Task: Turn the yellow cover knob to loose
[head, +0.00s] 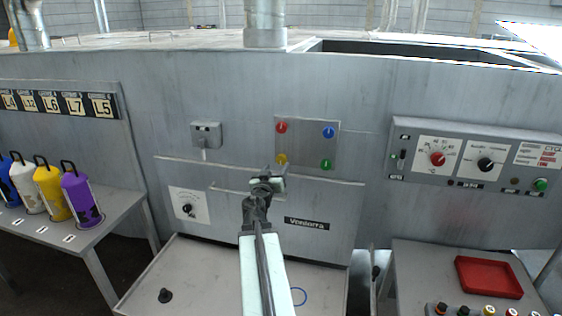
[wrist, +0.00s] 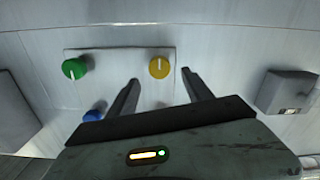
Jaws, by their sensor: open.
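The yellow cover knob (wrist: 159,67) is on a light metal plate (wrist: 120,58) in the wrist view, with a pale pointer line on its face. In the head view the yellow knob (head: 281,159) shows at the plate's lower left, just above my gripper (head: 266,183). In the wrist view my gripper (wrist: 160,85) is open and empty. Its two dark fingers point toward the plate, with the yellow knob between their directions and beyond the tips. I see no contact with the knob.
The plate also carries a green knob (head: 327,164), a blue knob (head: 328,132) and a red knob (head: 282,127). A grey switch box (head: 207,135) is left of it. A control panel (head: 475,155) stands at right. A handle rail (head: 240,190) runs below.

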